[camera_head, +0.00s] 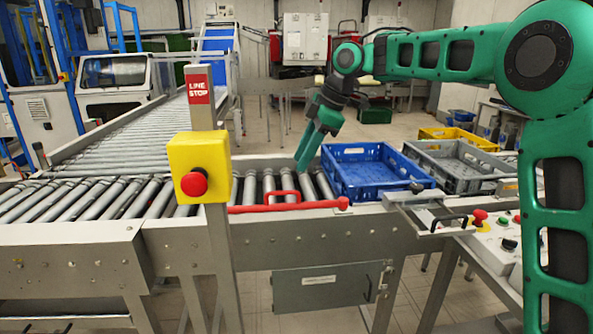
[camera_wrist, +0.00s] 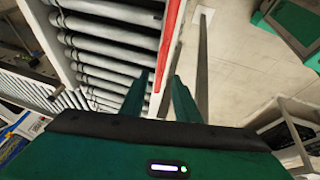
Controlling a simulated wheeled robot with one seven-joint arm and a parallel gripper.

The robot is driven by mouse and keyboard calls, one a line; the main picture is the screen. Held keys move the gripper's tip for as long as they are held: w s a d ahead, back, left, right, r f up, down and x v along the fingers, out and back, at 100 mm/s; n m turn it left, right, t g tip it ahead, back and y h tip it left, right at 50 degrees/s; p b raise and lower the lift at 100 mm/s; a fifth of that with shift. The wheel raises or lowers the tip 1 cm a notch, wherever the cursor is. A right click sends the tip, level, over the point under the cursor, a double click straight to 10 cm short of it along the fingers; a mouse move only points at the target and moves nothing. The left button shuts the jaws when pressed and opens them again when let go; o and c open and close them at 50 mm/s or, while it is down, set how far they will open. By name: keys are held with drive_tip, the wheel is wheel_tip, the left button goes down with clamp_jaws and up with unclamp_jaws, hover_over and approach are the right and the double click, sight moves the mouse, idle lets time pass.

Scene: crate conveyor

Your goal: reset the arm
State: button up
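My green arm reaches in from the right of the head view. My gripper (camera_head: 304,162) points down above the roller conveyor (camera_head: 262,188), just left of the blue crate (camera_head: 385,192). In the wrist view my gripper (camera_wrist: 160,84) has its two green fingers apart, with nothing held between them. A red bar (camera_wrist: 170,40) shows beyond the fingers there, with rollers (camera_wrist: 105,55) to its left.
A yellow box with a red button (camera_head: 194,184) stands on a LINE STOP post in front. A grey crate (camera_head: 460,168) and a yellow crate (camera_head: 455,136) stand right of the blue one. A red bar (camera_head: 290,207) runs along the conveyor's front edge. A control panel (camera_head: 492,238) is at right.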

drive_tip(key=shift+s+d+r, duration=0.1)
drive_tip(key=shift+d+r, duration=0.1)
drive_tip(key=shift+r, duration=0.2)
drive_tip(key=s+d+f+m+h, duration=0.1)
drive_tip(key=s+d+f+m, duration=0.1)
drive_tip(key=s+d+m, duration=0.45)
drive_tip(key=s+d+f+m+h, duration=0.1)
drive_tip(key=s+d+f+m, duration=0.2)
drive_tip(key=d, duration=0.7)
drive_tip(key=s+d+f+m+h, duration=0.1)
drive_tip(key=s+d+m, duration=0.45)
drive_tip(key=d, duration=0.25)
drive_tip(key=s+d+f+m, duration=0.3)
drive_tip(key=s, duration=0.6)
drive_tip(key=s+d+f+m+g+h, duration=0.1)
drive_tip(key=s+d+f+m, duration=0.3)
drive_tip(key=s, duration=0.5)
drive_tip(key=s+d+f+m, duration=0.4)
drive_tip(key=s, duration=0.5)
drive_tip(key=shift+s+g+h, duration=0.15)
drive_tip(key=shift+g+h, duration=0.15)
drive_tip(key=shift+g, duration=0.1)
